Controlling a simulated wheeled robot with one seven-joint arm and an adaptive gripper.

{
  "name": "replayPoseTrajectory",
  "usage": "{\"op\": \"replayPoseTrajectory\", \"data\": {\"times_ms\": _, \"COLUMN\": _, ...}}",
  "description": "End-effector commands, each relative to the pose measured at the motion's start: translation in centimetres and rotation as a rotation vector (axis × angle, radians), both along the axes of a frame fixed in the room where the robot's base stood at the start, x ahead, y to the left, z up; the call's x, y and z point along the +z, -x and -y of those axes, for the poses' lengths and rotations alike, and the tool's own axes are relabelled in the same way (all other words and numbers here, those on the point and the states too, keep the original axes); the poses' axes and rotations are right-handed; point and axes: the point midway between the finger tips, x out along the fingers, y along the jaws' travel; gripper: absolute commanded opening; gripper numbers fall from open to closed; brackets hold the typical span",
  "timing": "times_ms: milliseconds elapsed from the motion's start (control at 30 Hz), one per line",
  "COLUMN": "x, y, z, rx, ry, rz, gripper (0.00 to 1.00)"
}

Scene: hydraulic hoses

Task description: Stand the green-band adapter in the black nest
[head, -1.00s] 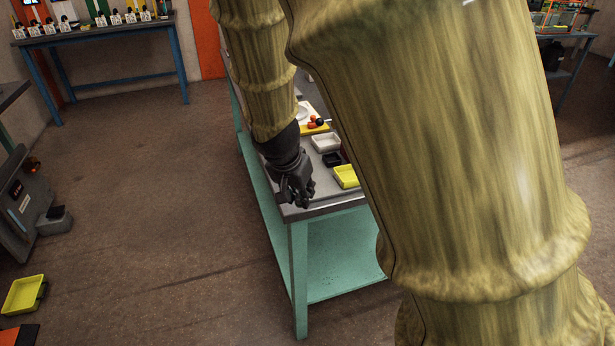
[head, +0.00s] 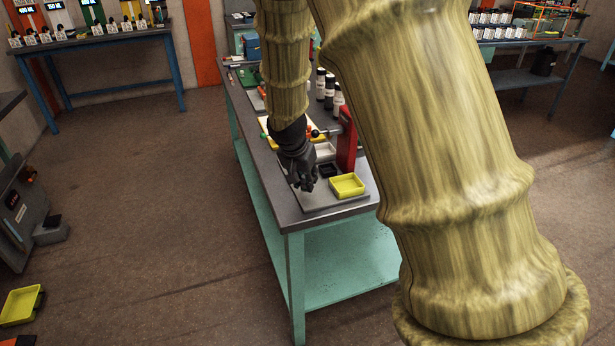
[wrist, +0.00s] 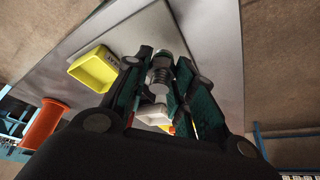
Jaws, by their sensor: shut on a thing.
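My gripper (head: 305,184) hangs over the front of the grey bench in the head view. In the wrist view my gripper (wrist: 161,80) is shut on a grey metal adapter (wrist: 161,76), held between its two fingers. In the head view the adapter is hidden or too small to tell. The black nest (head: 328,171) appears as a small dark block on the bench, just right of my gripper and behind the yellow tray. I cannot pick out the nest in the wrist view.
The yellow tray (head: 347,186) sits right of my gripper and shows in the wrist view (wrist: 92,72). A white tray (head: 324,151) lies behind the nest. A red upright (head: 346,145) stands close to the nest's right. Dark bottles (head: 329,90) stand farther back.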

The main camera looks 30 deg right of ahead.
Motion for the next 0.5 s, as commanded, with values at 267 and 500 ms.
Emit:
{"op": "replayPoseTrajectory", "data": {"times_ms": 267, "x": -0.2, "y": -1.9, "z": 1.7, "rx": 0.0, "ry": 0.0, "rz": 0.001, "gripper": 0.0}}
{"op": "replayPoseTrajectory", "data": {"times_ms": 500, "x": -1.4, "y": -3.0, "z": 2.9, "rx": 0.001, "ry": 0.001, "rz": -0.003, "gripper": 0.0}}
